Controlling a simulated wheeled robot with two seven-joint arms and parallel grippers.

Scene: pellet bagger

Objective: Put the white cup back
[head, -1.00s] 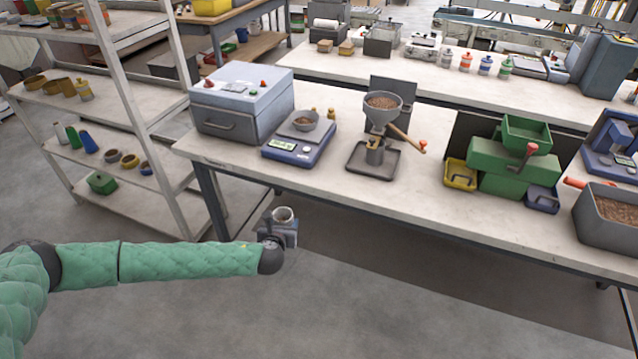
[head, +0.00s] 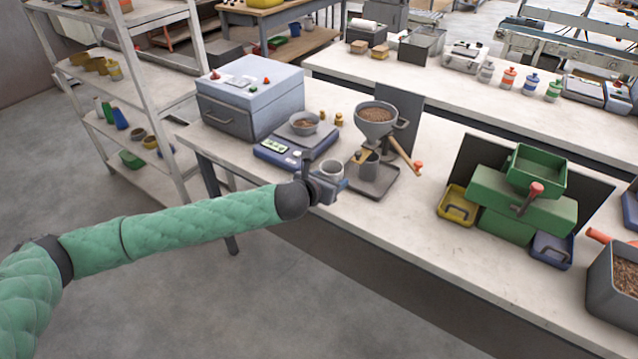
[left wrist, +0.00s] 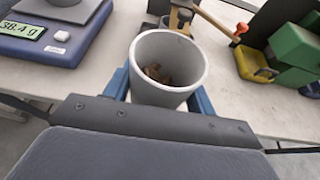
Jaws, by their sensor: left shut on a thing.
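The white cup (head: 331,169) is in my left gripper (head: 328,187), just above the table's front edge, between the scale and the funnel stand. In the left wrist view the cup (left wrist: 168,62) is upright between the blue fingers of my left gripper (left wrist: 162,98), with some brown pellets at its bottom. The gripper is shut on the cup; the cup hides part of the fingers. My right gripper is in neither view.
The blue scale (head: 283,152) bears a grey bowl (head: 304,123) of pellets. The funnel (head: 375,120) stands over a grey cup (head: 369,165) on a dark tray (head: 383,184). A green machine (head: 515,198) stands to the right. The tabletop (head: 400,230) in front is bare.

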